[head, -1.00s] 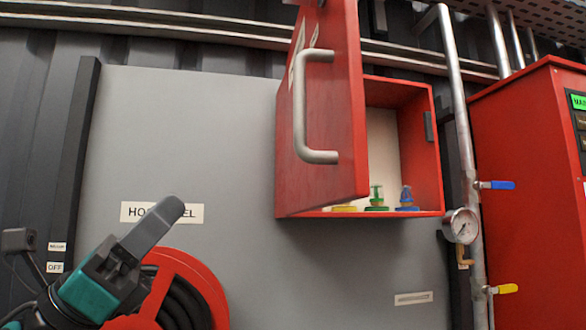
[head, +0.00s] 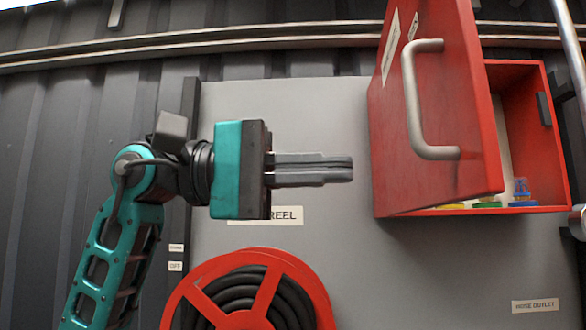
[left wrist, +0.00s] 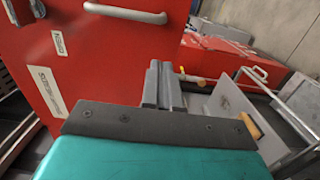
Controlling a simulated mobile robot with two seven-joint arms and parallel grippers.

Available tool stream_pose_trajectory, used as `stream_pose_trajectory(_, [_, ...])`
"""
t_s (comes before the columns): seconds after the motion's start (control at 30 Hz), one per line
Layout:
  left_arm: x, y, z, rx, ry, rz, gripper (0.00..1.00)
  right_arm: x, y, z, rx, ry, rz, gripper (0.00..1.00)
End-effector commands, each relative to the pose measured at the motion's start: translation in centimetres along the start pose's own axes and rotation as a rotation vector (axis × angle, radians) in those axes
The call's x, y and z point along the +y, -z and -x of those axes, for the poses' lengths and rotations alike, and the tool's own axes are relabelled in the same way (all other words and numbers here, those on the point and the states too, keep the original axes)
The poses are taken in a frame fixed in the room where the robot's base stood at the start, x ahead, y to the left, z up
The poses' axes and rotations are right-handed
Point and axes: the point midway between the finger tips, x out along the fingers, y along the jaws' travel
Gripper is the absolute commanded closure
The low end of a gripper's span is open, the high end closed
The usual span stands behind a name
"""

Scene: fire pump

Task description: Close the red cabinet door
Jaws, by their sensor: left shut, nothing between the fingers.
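The red cabinet door (head: 440,110) stands wide open in the head view, swung out from the left side of the red cabinet (head: 555,130) on the grey panel. It carries a grey handle (head: 413,100). My left gripper (head: 352,169) is shut and empty, pointing right, just left of the door in the picture; I cannot tell the gap in depth. The left wrist view shows the door (left wrist: 100,60) beyond the fingers (left wrist: 163,68), with its handle (left wrist: 125,12) at the top. My right gripper is not in view.
A red hose reel (head: 250,300) sits below my left arm. Small yellow, green and blue valve pieces (head: 522,192) stand on the cabinet floor. A pipe (head: 572,50) runs at the right edge.

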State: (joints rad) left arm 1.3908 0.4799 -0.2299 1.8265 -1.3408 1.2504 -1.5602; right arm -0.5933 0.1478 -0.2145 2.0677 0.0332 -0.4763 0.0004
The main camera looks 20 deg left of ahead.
Motion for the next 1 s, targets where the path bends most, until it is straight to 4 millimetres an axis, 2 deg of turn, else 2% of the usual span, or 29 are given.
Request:
stream_pose_trajectory(0.03, [0.0, -0.1, -1.3, -0.005, 0.001, 0.0, 1.0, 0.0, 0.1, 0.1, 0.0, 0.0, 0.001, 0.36])
stream_pose_trajectory(0.2, [0.0, -0.1, -4.7, -0.005, 0.001, 0.001, 1.0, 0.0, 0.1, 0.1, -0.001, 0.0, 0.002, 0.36])
stream_pose_trajectory(0.4, [0.0, -0.1, -7.3, -0.003, -0.001, 0.002, 1.0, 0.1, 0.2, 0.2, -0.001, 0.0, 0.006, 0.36])
stream_pose_trajectory(0.6, [0.0, 0.0, -8.1, -0.001, -0.001, 0.001, 1.0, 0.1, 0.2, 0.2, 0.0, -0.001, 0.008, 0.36])
stream_pose_trajectory(1.0, [0.0, 0.0, -8.1, 0.001, -0.001, 0.001, 1.0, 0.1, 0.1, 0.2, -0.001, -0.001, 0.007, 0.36])
